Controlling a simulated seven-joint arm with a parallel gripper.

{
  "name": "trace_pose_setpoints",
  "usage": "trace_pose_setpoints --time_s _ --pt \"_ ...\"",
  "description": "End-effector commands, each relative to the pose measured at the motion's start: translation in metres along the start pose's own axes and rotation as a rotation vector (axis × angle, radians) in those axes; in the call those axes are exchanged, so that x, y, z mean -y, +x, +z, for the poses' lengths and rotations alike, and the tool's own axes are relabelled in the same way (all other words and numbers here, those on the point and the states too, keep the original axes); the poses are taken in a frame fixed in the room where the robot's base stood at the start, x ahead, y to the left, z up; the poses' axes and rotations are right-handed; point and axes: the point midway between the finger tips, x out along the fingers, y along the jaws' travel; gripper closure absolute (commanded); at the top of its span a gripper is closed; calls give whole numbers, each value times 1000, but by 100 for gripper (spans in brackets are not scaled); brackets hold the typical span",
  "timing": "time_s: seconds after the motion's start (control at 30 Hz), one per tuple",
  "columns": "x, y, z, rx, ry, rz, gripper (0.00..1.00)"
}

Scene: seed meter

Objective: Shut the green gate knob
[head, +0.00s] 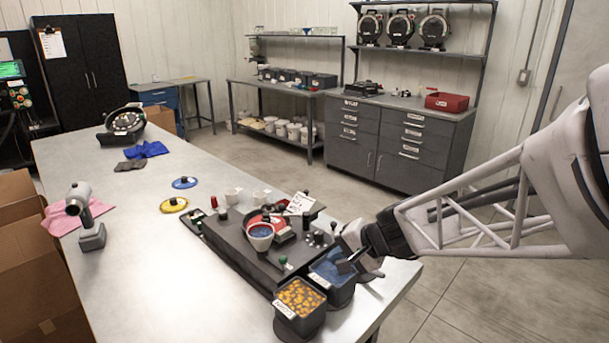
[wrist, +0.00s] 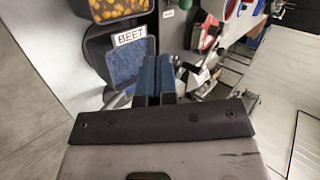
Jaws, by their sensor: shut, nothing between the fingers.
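A green knob (head: 283,261) stands upright on the dark bench unit (head: 235,247), just behind the two seed bins. It also shows at the top edge of the wrist view (wrist: 185,4), beside a small white label. I cannot tell from these views whether the gate is open or shut. My gripper (head: 346,266) is over the blue-filled bin, to the right of the nearer knob and apart from it. Its two fingers (wrist: 157,60) are together and hold nothing.
The bin of blue seed (head: 343,293), labelled BEET in the wrist view (wrist: 112,70), stands beside a bin of yellow seed (head: 289,322). A red-rimmed cup (head: 260,241) and several small parts crowd the unit.

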Motion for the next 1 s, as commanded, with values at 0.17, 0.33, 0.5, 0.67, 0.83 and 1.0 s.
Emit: trace_pose_setpoints --time_s 0.17,0.33,0.5,0.67,0.83,1.0 --pt "0 14 0 3 0 1 100" --pt "0 33 1 3 -1 1 100" --pt "0 56 1 3 0 1 100" --pt "-1 80 1 4 0 2 100" --pt "4 101 1 2 -1 1 100" --pt "16 112 1 2 -2 1 100"
